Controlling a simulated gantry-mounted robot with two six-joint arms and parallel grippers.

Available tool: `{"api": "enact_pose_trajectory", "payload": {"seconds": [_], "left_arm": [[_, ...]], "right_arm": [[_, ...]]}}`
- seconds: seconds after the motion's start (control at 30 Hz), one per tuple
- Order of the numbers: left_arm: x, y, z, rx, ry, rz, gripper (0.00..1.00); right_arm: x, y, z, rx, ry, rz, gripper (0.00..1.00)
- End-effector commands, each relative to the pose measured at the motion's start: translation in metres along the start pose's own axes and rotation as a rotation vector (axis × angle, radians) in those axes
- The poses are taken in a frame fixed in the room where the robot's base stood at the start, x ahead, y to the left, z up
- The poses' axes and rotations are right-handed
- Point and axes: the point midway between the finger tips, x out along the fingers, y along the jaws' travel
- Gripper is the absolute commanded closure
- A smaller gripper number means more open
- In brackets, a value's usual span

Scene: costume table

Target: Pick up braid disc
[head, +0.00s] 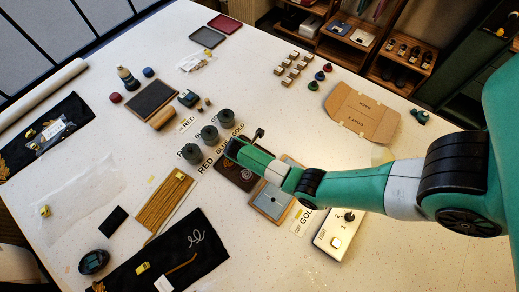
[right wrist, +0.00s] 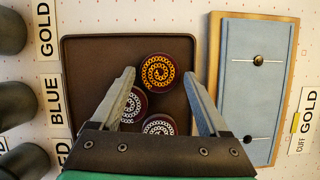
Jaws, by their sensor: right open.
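A dark brown tray (right wrist: 85,75) holds three dark red braid discs. The disc with a gold coiled braid (right wrist: 158,73) lies toward the tray's far right. Two discs with whitish braid, one (right wrist: 134,104) and another (right wrist: 159,127), lie nearer and are partly hidden by my gripper. My right gripper (right wrist: 159,78) is open and empty, its fingers apart on either side of the gold-braid disc in this view; I cannot tell its height above. In the head view my right gripper (head: 244,143) is over the tray (head: 227,178), hiding part of it. My left gripper is not in view.
A blue board in a wooden frame (right wrist: 247,85) stands right of the tray. Dark cylinders (head: 226,117) and labels, including GOLD (right wrist: 46,30) and BLUE (right wrist: 56,98), lie to the left. A white box with a knob (head: 338,236) is at the front right.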

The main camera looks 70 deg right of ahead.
Motion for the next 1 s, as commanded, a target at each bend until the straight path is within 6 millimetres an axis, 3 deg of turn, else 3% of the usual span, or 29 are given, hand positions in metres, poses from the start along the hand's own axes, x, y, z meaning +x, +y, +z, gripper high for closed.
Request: {"api": "enact_pose_trajectory", "payload": {"seconds": [0.27, 0.63, 1.0], "left_arm": [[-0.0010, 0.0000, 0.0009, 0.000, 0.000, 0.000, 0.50], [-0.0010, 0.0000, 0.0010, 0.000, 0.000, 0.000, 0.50], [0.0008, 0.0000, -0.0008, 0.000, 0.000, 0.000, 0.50]], "right_arm": [[0.0059, 0.0001, -0.0001, 0.000, 0.001, 0.001, 0.22], [0.0056, 0.0000, -0.0001, 0.000, 0.000, 0.001, 0.88], [-0.0005, 0.0002, 0.0025, -0.001, 0.000, 0.001, 0.91]]}}
